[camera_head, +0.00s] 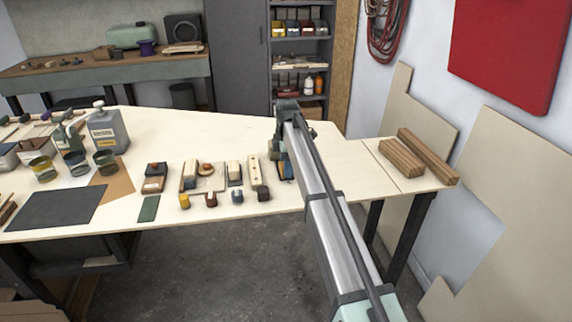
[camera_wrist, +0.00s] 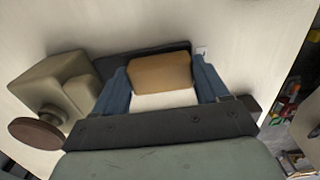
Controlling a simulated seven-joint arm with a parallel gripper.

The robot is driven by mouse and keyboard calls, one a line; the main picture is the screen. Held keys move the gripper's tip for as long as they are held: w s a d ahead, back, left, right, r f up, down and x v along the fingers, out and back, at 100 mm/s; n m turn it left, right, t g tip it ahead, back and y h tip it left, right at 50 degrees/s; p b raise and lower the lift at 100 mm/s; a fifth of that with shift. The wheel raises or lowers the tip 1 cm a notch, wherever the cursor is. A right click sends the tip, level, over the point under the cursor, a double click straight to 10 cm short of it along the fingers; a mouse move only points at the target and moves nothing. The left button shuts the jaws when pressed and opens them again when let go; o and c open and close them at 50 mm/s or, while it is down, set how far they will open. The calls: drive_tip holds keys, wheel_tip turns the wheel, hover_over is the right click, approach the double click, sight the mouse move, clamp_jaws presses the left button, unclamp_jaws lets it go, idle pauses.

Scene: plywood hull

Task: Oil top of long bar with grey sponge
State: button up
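Two lengths of brown wood lie on the bench at the right in the head view. The long bar (camera_head: 428,156) is behind and the shorter piece (camera_head: 401,155) is in front. My gripper (camera_wrist: 160,75) points down at the bench. Its two blue fingers stand on either side of a block (camera_wrist: 160,72) with a tan face and a pale face. I cannot tell whether they press on it. In the head view my arm hides most of this spot. I cannot pick out the grey sponge for certain. A block with a pale top and dark base (camera_head: 235,172) stands left of my gripper.
A dark flat piece (camera_wrist: 110,65) lies by the fingers. A beige object with a round brown knob (camera_wrist: 35,133) is close on the left. Several small blocks and jars stand along the front edge. Cans and a grey canister (camera_head: 107,130) are further left.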

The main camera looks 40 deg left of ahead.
drive_tip(key=o, duration=0.5)
drive_tip(key=shift+c, duration=0.2)
drive_tip(key=shift+r, duration=0.55)
wheel_tip(320, 180, up, 13)
drive_tip(key=shift+f, duration=0.15)
